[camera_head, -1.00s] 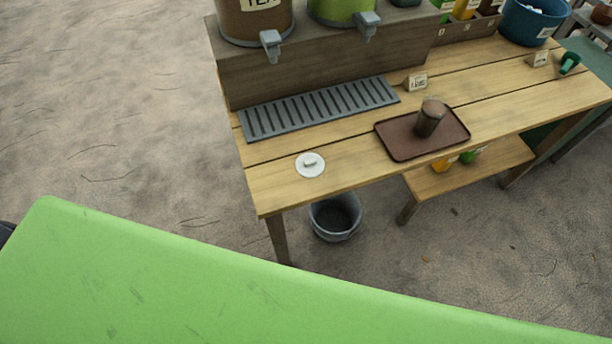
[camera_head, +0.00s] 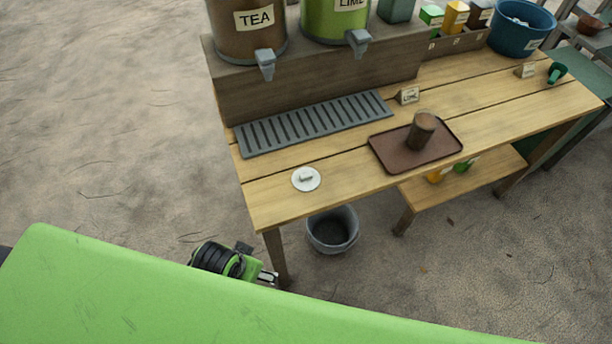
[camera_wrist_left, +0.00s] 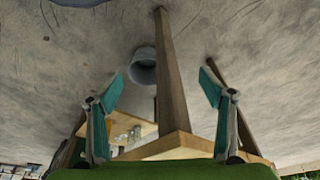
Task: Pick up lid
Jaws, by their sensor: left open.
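The lid (camera_head: 306,184) is a small white disc with a raised handle. It lies flat near the front left corner of the wooden table (camera_head: 270,208) in the head view. My left gripper (camera_head: 270,276) is beside the table's front left leg, below the tabletop and apart from the lid. In the left wrist view my left gripper (camera_wrist_left: 161,78) has its two fingers spread with nothing held between them. The lid cannot be made out in that view. My right gripper is not in view.
A brown tray (camera_head: 385,155) with a brown cup (camera_head: 421,130) stands right of the lid. A grey slotted grate (camera_head: 312,122) lies behind it, below the TEA (camera_head: 240,40) and LIME (camera_head: 328,22) dispensers. A grey bucket (camera_head: 333,232) stands under the table edge.

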